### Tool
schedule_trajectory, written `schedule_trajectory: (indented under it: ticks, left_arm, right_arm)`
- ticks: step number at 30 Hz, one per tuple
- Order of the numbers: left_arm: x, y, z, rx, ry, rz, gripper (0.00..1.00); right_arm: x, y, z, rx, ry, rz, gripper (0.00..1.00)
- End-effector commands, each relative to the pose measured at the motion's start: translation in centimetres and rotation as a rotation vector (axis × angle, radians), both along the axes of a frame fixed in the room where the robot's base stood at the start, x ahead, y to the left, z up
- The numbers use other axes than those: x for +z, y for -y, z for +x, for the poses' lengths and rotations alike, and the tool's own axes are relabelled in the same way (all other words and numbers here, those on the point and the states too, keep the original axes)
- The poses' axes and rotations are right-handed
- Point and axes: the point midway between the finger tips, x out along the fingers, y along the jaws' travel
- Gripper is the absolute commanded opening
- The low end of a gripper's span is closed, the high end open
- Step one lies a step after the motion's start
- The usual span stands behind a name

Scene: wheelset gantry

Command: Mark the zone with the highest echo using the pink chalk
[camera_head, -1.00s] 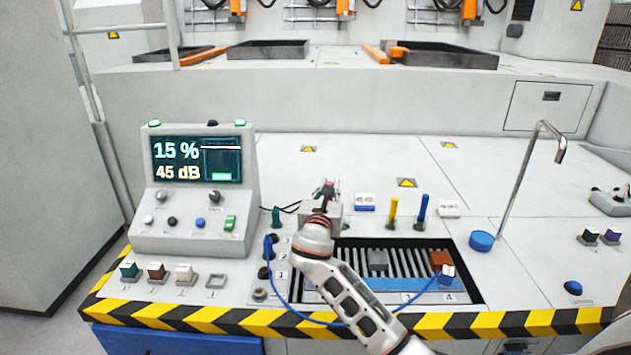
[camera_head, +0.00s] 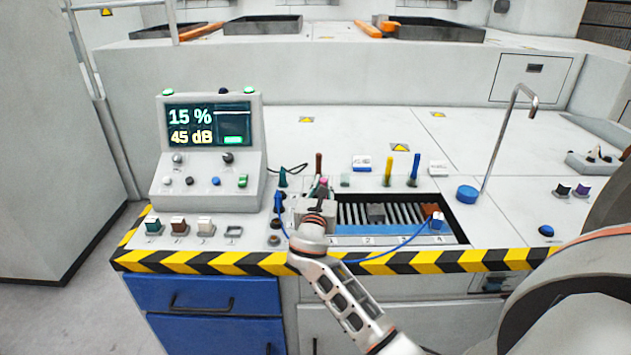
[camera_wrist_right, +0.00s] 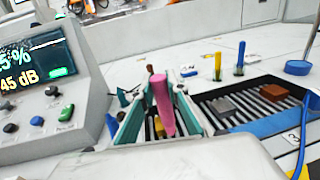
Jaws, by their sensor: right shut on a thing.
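My right gripper (camera_head: 322,188) is shut on the pink chalk (camera_wrist_right: 163,105), which stands between its fingers in the right wrist view. The gripper is over the left end of the slatted bed (camera_head: 352,214). A grey block (camera_head: 376,212) and a brown block (camera_head: 428,210) lie on the slats. A blue probe (camera_head: 437,221) with a cable is at the right end. The display (camera_head: 208,126) reads 15 % and 45 dB. My left gripper is not in view.
Yellow (camera_head: 388,169) and blue (camera_head: 414,169) markers stand behind the bed, and a brown stick (camera_head: 318,163) stands behind my gripper. A blue round pad (camera_head: 467,194) and a bent metal pipe (camera_head: 507,135) are at the right. The blue cable (camera_head: 378,258) loops across the front.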

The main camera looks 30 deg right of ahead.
Motion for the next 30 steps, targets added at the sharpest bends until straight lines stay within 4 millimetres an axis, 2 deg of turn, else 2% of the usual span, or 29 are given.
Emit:
schedule_trajectory:
  ticks: [8, 21, 30]
  left_arm:
    - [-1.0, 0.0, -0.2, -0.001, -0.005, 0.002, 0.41]
    - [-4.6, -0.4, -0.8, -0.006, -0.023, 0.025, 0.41]
    - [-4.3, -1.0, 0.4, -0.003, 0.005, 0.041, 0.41]
  right_arm:
    - [-1.0, 0.1, -0.1, -0.001, 0.000, 0.000, 0.00]
    - [-5.0, 0.1, -0.1, -0.001, -0.005, 0.000, 0.00]
    - [-6.0, 0.1, -0.1, -0.001, -0.001, 0.000, 0.00]
